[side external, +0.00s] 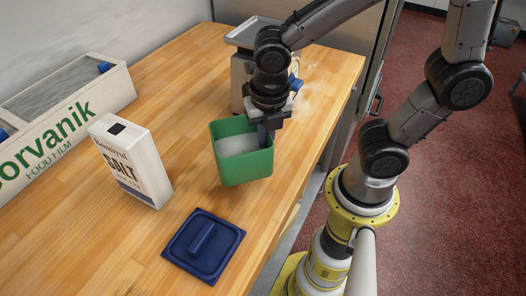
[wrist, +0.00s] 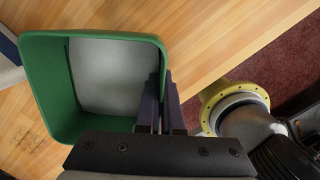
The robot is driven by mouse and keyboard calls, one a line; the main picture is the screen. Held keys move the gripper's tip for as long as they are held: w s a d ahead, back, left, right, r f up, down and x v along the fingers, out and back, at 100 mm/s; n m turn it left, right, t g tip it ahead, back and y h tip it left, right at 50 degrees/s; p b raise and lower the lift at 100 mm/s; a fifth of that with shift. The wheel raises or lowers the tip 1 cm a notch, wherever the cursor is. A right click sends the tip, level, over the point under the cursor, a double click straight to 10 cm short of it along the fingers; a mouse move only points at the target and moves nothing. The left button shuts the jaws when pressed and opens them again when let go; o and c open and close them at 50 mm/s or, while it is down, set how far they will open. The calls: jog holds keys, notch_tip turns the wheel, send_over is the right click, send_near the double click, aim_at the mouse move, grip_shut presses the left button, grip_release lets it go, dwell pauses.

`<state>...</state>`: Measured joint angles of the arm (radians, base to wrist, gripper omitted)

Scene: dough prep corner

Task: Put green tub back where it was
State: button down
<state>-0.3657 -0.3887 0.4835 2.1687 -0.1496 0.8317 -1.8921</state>
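The green tub (side external: 244,168) is open-topped and upright or nearly so, with white contents inside. It is over the right part of the wooden counter, near its edge; whether its base touches the wood I cannot tell. My gripper (side external: 264,136) points down at the tub's right wall. In the wrist view, the tub (wrist: 50,100) fills the left half, and the two dark fingers of my gripper (wrist: 160,106) are close together with the tub's wall between them. The square dark-blue lid (side external: 203,245) with a raised handle lies flat on the counter in front of the tub.
A white salt box (side external: 132,160) stands left of the tub. A long white crate (side external: 65,132) with green lettering is at the far left. A metal appliance (side external: 238,75) stands behind my gripper, partly hidden by my arm. Bare counter (side external: 165,75) lies at the back left.

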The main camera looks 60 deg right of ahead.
aim_at(241, 149)
jog(key=shift+w+a+f, duration=0.1)
jog(key=shift+w+f, duration=0.05)
jog(key=shift+f, duration=0.8)
jog(key=shift+w+f, duration=0.1)
jog(key=shift+f, duration=0.85)
jog(key=shift+f, duration=0.1)
jog(key=c, duration=1.1)
grip_release()
jog(key=shift+f, duration=0.1)
